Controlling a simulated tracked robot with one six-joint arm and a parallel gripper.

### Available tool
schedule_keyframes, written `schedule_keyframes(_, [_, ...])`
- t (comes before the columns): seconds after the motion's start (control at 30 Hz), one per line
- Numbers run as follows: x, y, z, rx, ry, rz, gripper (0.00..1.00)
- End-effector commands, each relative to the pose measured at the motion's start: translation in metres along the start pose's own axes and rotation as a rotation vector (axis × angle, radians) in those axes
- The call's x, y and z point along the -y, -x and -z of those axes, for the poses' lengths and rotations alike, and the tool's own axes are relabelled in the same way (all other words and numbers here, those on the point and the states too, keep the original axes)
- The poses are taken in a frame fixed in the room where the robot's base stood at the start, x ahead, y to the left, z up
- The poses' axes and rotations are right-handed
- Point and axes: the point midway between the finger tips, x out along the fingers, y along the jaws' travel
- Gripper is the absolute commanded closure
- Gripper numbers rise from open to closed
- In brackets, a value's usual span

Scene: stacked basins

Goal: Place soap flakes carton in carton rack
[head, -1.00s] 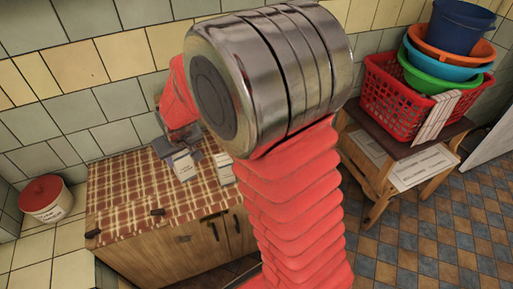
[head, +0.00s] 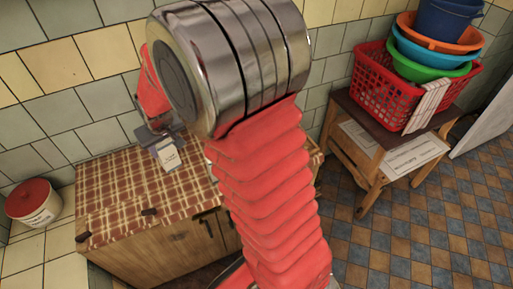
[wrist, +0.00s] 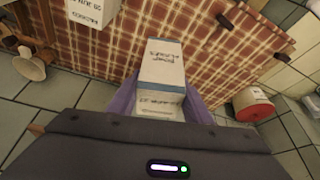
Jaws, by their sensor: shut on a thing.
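The soap flakes carton (wrist: 163,65), white with a blue band and dark lettering, is between the purple fingers of my gripper (wrist: 160,98) in the wrist view. The gripper is shut on it. In the head view the carton (head: 169,158) hangs below my gripper (head: 160,136), over or near the checked cloth; its exact height is hard to tell. A second white lettered carton (wrist: 92,10) is at the upper left of the wrist view, cut by the edge. I cannot make out the carton rack in either view; my arm hides part of the cabinet top.
The cabinet (head: 160,252) bears a red checked cloth (head: 108,200) with dark small items near its front edge. A red-lidded tub (head: 33,203) stands at left. At right, a wooden stand (head: 375,125) bears a red basket (head: 375,85) with stacked basins (head: 440,50).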

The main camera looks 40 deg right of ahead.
Motion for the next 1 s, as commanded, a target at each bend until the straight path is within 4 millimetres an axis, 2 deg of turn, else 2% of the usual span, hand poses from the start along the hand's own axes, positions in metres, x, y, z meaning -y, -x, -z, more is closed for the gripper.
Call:
schedule_keyframes(0.13, [-0.048, 0.003, 0.013, 0.001, -0.043, -0.021, 0.88])
schedule_keyframes(0.4, [-0.148, 0.015, 0.025, 0.007, -0.118, -0.053, 0.88])
schedule_keyframes(0.6, [-0.222, 0.028, 0.023, 0.006, -0.167, -0.072, 0.88])
schedule_keyframes(0.8, [-0.294, 0.045, 0.013, 0.002, -0.214, -0.088, 0.88])
schedule_keyframes(0.9, [-0.321, 0.053, 0.006, -0.002, -0.230, -0.093, 0.88])
schedule_keyframes(1.0, [-0.337, 0.059, 0.002, -0.004, -0.238, -0.096, 0.88])
